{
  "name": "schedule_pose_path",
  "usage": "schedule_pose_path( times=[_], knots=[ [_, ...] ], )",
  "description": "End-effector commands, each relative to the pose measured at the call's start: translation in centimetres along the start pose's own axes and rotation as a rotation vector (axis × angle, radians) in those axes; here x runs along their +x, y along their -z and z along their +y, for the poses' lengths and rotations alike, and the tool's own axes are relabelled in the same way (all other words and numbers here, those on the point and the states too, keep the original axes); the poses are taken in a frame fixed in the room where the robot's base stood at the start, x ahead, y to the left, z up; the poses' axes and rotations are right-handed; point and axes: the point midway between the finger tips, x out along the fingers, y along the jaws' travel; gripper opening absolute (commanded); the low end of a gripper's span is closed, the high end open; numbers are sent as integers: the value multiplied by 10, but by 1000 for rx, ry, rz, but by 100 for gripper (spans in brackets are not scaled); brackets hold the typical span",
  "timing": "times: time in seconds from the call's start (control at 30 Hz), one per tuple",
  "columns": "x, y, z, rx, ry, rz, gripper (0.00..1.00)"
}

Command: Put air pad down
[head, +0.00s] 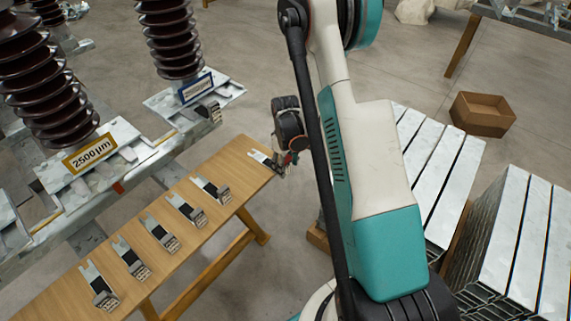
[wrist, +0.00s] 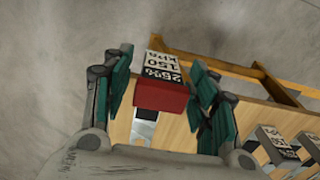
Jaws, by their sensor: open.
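An air pad (head: 260,158) lies at the far right end of the wooden table, its metal strip flat on the top and its block end at the table's edge. In the wrist view the same air pad (wrist: 162,98) shows a red block and a label reading 25% and 150 kPa. My gripper (head: 284,165) is at that end of the table, around the block. In the wrist view its teal fingers stand apart on both sides of the block, with a visible gap on the right. Whether the left finger touches it, I cannot tell.
The wooden table (head: 232,163) carries several similar pads in a row, one nearest (head: 212,190). Ribbed brown insulators on metal frames stand left, one with a 2500 µm sign (head: 89,153). A cardboard box (head: 482,113) and pale metal panels (head: 515,240) are at right.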

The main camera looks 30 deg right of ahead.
Motion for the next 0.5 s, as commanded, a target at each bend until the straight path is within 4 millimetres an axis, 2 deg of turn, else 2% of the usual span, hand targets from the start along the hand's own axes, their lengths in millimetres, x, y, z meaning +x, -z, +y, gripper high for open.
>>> schedule_pose_path(
  times=[0.17, 0.5],
  knots=[
    [-16, 0, 0, 0, 0, 0, 53],
    [-86, 0, 0, 0, 0, 0, 53]
  ],
)
